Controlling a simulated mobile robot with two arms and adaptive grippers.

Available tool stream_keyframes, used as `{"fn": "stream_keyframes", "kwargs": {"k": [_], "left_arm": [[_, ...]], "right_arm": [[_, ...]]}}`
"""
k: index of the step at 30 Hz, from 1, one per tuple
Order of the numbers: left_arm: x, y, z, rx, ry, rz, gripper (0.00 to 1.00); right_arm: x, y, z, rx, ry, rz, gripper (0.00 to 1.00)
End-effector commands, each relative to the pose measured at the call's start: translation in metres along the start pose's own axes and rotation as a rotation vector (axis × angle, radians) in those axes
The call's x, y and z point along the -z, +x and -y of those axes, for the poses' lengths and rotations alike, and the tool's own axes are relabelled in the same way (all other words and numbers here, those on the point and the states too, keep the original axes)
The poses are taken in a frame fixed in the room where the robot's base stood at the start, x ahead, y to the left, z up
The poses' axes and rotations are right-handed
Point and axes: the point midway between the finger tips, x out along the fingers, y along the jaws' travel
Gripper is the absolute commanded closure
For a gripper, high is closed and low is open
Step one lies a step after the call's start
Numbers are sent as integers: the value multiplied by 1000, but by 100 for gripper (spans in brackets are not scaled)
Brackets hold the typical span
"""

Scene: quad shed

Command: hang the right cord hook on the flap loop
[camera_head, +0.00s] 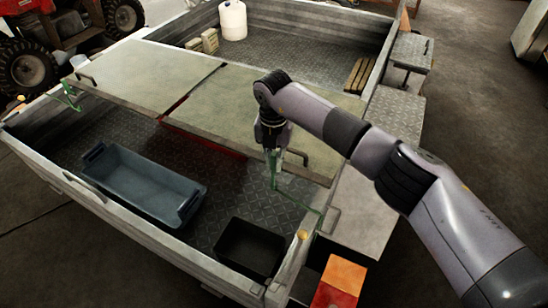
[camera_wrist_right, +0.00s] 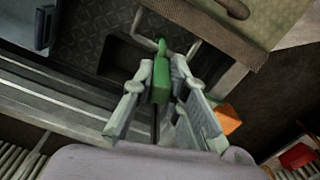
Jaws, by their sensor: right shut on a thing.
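My right gripper (camera_head: 274,152) is above the load bed, beside the front edge of the right flap (camera_head: 300,110). It is shut on the green body of the right cord hook (camera_wrist_right: 161,82), whose pale bent metal part (camera_wrist_right: 143,28) sticks out past the fingertips (camera_wrist_right: 160,68). The green cord (camera_head: 300,195) runs from the gripper down to the right side wall. The flap loop (camera_head: 302,157), a bar on the flap's front corner, is just right of the gripper. I cannot tell whether hook and loop touch. My left gripper is out of view.
A blue-grey tub (camera_head: 140,185) and a black bin (camera_head: 250,248) stand in the bed. Another green cord (camera_head: 72,98) is near the left flap's loop (camera_head: 87,78). The right side wall (camera_head: 296,262) and an orange box (camera_head: 340,280) are near my arm.

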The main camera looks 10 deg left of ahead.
Motion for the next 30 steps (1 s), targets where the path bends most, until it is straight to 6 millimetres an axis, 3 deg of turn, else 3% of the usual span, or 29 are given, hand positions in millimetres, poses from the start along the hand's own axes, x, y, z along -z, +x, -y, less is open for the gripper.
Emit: {"fn": "stream_keyframes", "kwargs": {"k": [30], "left_arm": [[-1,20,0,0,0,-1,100]], "right_arm": [[0,25,0,1,0,1,100]]}}
